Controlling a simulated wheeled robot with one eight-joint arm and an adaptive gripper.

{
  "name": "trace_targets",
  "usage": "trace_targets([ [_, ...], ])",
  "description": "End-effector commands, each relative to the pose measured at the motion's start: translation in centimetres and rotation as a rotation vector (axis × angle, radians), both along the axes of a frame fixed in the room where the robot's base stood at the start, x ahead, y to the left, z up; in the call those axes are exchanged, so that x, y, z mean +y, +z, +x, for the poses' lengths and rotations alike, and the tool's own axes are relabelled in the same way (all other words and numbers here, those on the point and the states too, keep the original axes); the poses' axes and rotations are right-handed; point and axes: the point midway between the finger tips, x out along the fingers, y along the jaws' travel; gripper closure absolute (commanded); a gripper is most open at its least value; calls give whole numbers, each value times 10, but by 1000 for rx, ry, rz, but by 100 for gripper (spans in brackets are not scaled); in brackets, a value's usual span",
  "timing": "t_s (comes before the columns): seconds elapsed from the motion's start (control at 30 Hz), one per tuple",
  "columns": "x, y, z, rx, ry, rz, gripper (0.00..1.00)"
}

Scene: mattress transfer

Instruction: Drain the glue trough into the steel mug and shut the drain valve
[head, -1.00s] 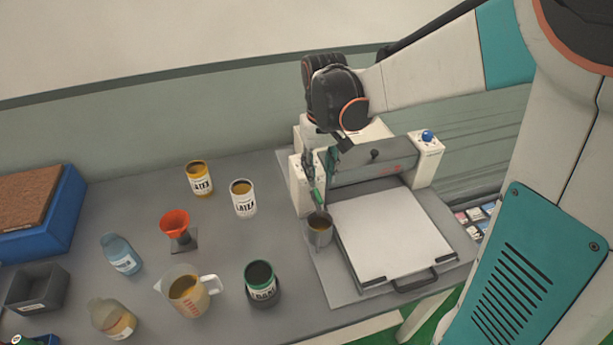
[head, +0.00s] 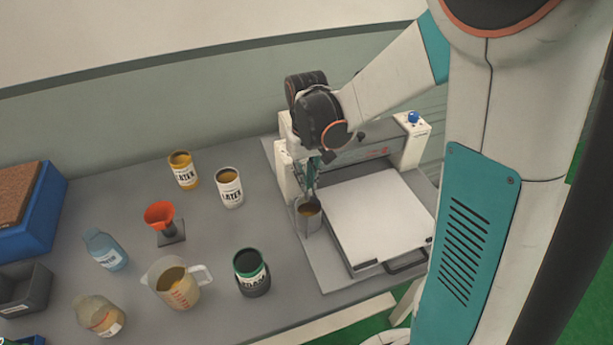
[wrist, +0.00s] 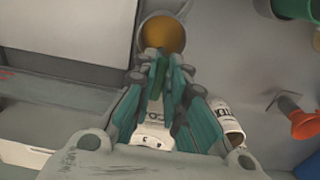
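The steel mug (head: 309,222) stands on the base plate at the left front of the gluing machine, with amber liquid inside. It also shows in the wrist view (wrist: 151,12), just beyond my fingertips. The grey glue trough housing (head: 352,158) lies between two white end blocks and is partly behind my arm. My gripper (head: 312,180) is at the left end block, just above and behind the mug. In the wrist view, its teal fingers are close together around a dark green lever (wrist: 160,75), apparently the drain valve handle. I cannot see a glue stream or the valve opening.
A white pad (head: 375,215) lies on the machine bed, right of the mug. Two labelled cans, an orange funnel (head: 160,214), a measuring jug (head: 172,292), a green-rimmed can (head: 251,272) and bottles stand to the left. Grey bench is free between them and the machine.

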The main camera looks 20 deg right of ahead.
Motion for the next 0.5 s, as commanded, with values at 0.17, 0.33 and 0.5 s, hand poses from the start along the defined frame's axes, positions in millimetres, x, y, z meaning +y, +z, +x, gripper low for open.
trace_targets([
  [0.17, 0, 0, 0, 0, 0, 0, 100],
  [0.33, 0, 0, 0, 0, 10, 0, 100],
  [0.5, -2, 0, 0, 0, 57, 0, 100],
])
